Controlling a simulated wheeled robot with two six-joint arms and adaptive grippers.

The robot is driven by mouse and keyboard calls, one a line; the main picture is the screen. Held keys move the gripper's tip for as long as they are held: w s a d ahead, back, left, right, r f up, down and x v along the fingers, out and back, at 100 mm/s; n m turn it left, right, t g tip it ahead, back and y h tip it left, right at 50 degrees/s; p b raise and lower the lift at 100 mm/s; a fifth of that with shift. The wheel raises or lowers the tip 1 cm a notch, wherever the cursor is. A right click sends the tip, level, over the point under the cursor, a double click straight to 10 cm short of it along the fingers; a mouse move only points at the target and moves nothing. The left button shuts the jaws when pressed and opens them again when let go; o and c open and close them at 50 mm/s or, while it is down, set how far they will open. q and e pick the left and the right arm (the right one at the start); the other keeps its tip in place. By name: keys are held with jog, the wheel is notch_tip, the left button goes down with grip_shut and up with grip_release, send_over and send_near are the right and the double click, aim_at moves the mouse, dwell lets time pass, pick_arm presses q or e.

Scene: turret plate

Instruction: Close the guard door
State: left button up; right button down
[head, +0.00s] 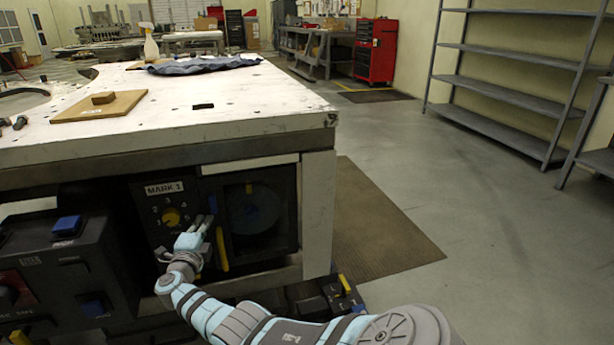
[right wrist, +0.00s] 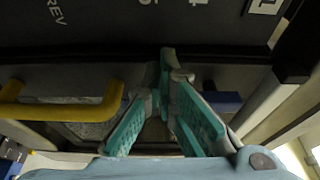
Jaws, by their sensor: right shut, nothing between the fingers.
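The guard door (head: 287,208) is a dark framed panel with a see-through window, under the right end of the white-topped bench. A yellow bar handle (head: 222,250) stands upright near its left edge. I cannot tell whether the door is fully shut or slightly ajar. My right gripper (head: 208,221) is shut and empty, in front of the gap between the dial panel and the door, left of the handle. In the right wrist view the gripper's teal fingers (right wrist: 167,60) meet at the tips, and a yellow handle (right wrist: 70,111) is at the left, apart from them. My left gripper is out of view.
The MARK 1 panel (head: 150,213) with a yellow knob (head: 171,216) is left of the door. A dark control box (head: 85,262) with blue buttons stands at the front left. The bench top (head: 240,105) overhangs the door. Open floor (head: 480,220) lies to the right.

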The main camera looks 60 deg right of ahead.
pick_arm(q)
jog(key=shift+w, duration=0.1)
pick_arm(e)
jog(key=shift+w, duration=0.1)
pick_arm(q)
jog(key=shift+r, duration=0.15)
pick_arm(e)
jog(key=shift+a+r, duration=0.1)
jog(key=shift+a, duration=0.05)
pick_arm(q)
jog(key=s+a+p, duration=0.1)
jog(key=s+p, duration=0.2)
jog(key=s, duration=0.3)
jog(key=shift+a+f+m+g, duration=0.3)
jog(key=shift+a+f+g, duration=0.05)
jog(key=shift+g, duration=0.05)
pick_arm(e)
jog(key=s+a, duration=0.3)
jog(key=a, duration=0.9)
jog(key=shift+s+a, duration=0.15)
jog(key=shift+a, duration=0.2)
